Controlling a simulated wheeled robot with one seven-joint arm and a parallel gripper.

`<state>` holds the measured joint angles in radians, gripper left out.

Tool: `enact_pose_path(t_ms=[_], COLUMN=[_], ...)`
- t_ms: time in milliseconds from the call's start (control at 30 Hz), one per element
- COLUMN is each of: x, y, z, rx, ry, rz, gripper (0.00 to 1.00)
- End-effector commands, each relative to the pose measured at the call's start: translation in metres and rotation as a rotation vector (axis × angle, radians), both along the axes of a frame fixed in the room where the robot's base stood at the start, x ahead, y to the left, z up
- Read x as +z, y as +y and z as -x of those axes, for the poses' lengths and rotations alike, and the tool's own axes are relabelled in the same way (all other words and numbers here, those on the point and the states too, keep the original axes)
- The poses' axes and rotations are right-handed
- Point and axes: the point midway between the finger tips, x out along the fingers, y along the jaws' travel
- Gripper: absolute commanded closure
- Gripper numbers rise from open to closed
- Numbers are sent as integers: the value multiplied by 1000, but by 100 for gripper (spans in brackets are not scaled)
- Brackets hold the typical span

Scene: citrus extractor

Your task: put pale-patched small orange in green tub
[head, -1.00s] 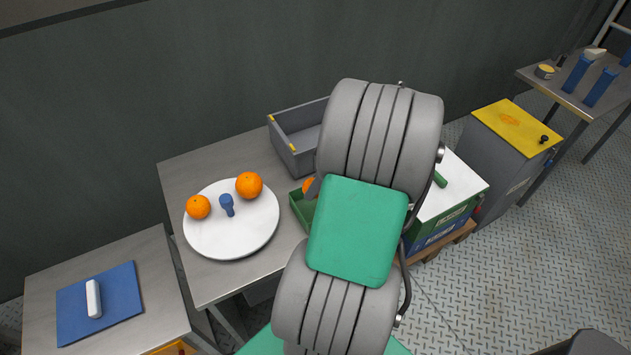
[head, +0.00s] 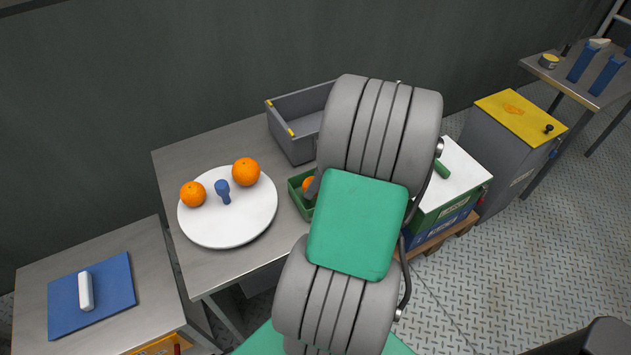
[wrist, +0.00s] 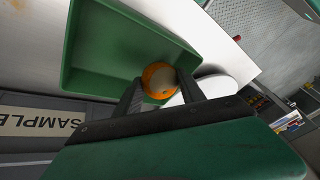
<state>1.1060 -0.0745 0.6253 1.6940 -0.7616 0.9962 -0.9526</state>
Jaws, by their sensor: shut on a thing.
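The small orange with a pale patch (wrist: 158,80) sits between the fingertips of my gripper (wrist: 160,86) in the wrist view, and the gripper is shut on it. The patch faces the wrist camera. The green tub (wrist: 85,50) lies beyond it, and the orange overlaps the tub's near edge in that view. In the head view the orange (head: 309,185) shows at the green tub (head: 296,196), partly hidden by my arm. I cannot tell whether it touches the tub floor.
A white round plate (head: 230,235) holds two oranges (head: 246,171) and a blue knob-like piece (head: 223,192). A grey bin (head: 290,145) stands behind the tub. A white-topped crate stack (head: 455,170) is to the right. A blue mat (head: 115,290) lies on the left table.

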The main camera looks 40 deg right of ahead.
Motion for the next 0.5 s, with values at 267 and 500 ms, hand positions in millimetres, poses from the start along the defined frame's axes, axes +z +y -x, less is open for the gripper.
enact_pose_path(t_ms=[267,500], x=[-10,-17], y=[0,0], z=[0,0], rx=[0,0], ry=[0,0], rz=[0,-1], gripper=[95,95])
